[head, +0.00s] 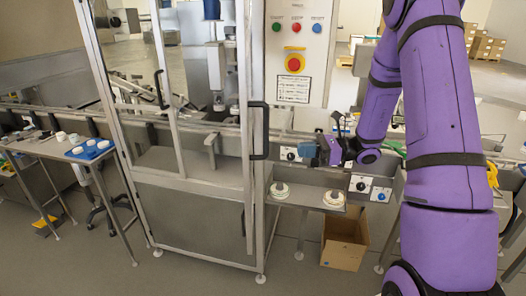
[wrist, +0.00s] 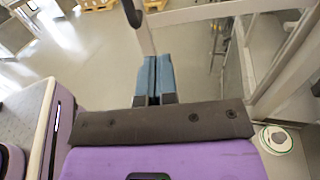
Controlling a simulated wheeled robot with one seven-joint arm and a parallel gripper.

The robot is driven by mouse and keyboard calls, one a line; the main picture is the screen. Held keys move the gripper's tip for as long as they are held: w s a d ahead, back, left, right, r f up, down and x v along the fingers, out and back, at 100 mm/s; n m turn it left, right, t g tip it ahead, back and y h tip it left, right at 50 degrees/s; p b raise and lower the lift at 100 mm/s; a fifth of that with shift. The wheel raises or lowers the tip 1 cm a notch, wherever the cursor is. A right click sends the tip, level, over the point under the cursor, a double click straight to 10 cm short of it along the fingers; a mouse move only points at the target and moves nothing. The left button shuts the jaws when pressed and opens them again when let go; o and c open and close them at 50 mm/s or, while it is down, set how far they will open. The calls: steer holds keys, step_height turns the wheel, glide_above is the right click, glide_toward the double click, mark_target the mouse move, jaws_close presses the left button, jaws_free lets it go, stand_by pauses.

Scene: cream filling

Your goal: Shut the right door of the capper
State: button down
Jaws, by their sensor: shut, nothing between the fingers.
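The capper (head: 200,195) is a tall metal-framed machine with clear panels in the middle of the head view. Its right door (head: 245,70) shows as a metal frame with a black handle (head: 265,130). It looks swung outward; the exact angle is hard to tell. In the wrist view, the door frame (wrist: 205,13) and handle (wrist: 133,12) lie beyond my fingers, with clear panelling to the right. My gripper (head: 308,150) is right of the handle and apart from it. Its blue fingers are together and empty in the wrist view (wrist: 154,66).
A control panel (head: 298,50) with buttons stands behind. A metal shelf (head: 308,195) with white round parts sits below my gripper, above a cardboard box (head: 343,245). A side table (head: 40,148) with a blue tray is at left. Open floor lies in front.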

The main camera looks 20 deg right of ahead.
steer(key=x, duration=1.4)
steer(key=shift+a, duration=0.1)
